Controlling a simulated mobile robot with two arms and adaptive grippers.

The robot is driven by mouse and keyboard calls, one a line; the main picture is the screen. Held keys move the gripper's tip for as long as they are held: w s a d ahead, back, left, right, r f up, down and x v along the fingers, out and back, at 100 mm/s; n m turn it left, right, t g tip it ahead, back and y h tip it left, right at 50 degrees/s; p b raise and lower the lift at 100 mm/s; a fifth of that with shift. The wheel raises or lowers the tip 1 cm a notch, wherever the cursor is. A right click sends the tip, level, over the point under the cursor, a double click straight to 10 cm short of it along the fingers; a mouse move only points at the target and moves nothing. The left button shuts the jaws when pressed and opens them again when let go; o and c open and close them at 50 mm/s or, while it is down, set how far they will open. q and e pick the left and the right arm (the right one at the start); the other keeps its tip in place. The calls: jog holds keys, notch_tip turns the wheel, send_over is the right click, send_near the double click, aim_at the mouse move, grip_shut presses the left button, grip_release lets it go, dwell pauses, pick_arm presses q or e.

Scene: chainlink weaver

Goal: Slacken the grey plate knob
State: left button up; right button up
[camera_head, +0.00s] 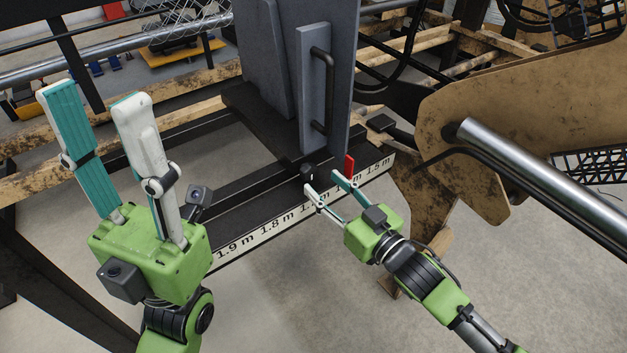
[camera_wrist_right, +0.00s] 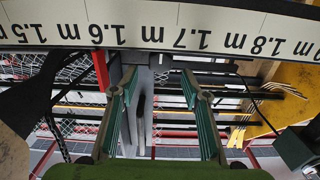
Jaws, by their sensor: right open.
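The grey plate (camera_head: 313,90) stands upright on a dark rail and has a black bar handle (camera_head: 321,90). A small black knob (camera_head: 306,172) is at the plate's foot, just above the ruler strip. My right gripper (camera_head: 321,181) is open, its fingertips close to the knob; the left-hand fingertip looks nearest, and I cannot tell if it touches. My left gripper (camera_head: 90,95) is open and empty, raised at the left, away from the plate.
A white ruler strip (camera_head: 259,233) with metre marks runs along the rail, and a red pointer (camera_head: 349,165) stands beside the right gripper. A rusty yellow machine arm (camera_head: 480,110) with a steel rod is at the right. The floor in front is clear.

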aim_at(312, 174)
jog(key=b+x, duration=0.1)
jog(key=x, duration=0.4)
jog(key=c, duration=1.1)
